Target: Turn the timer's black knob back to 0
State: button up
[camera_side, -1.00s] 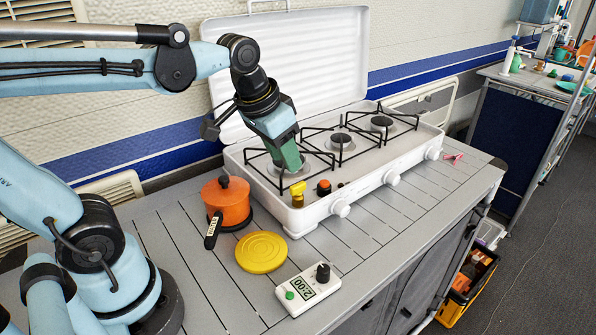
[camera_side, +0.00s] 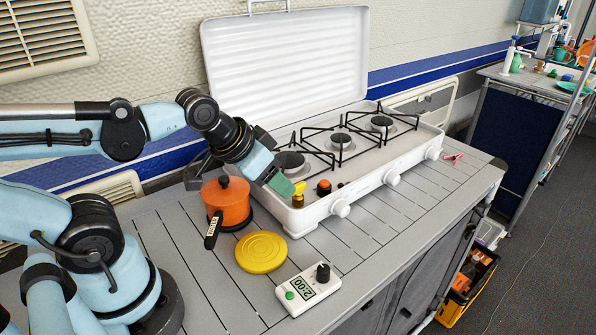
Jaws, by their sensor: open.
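The white timer (camera_side: 306,291) lies on the slatted counter near its front edge. Its display reads 2:00. Its black knob (camera_side: 323,272) stands at the right end, and a green button (camera_side: 290,295) is at the left end. My gripper (camera_side: 284,186) has green fingers and is open. It hangs above the front left corner of the stove, close to a small yellow-topped bottle, and well behind and above the timer. I cannot tell whether it touches the bottle. Nothing shows between its fingers. The timer and its knob are in full view.
An orange pot (camera_side: 228,203) with a black handle stands left of the stove. A yellow disc (camera_side: 261,252) lies between it and the timer. The yellow-topped bottle (camera_side: 298,195) and white stove (camera_side: 330,205) stand behind. Counter right of the timer is clear.

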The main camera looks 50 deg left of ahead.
jog(key=m, duration=0.1)
jog(key=m+g+h, duration=0.4)
jog(key=m+g, duration=0.2)
jog(key=m, duration=0.8)
send_near(323, 268)
jog(key=shift+n, duration=0.3)
jog(key=shift+x, duration=4.35)
grip_shut()
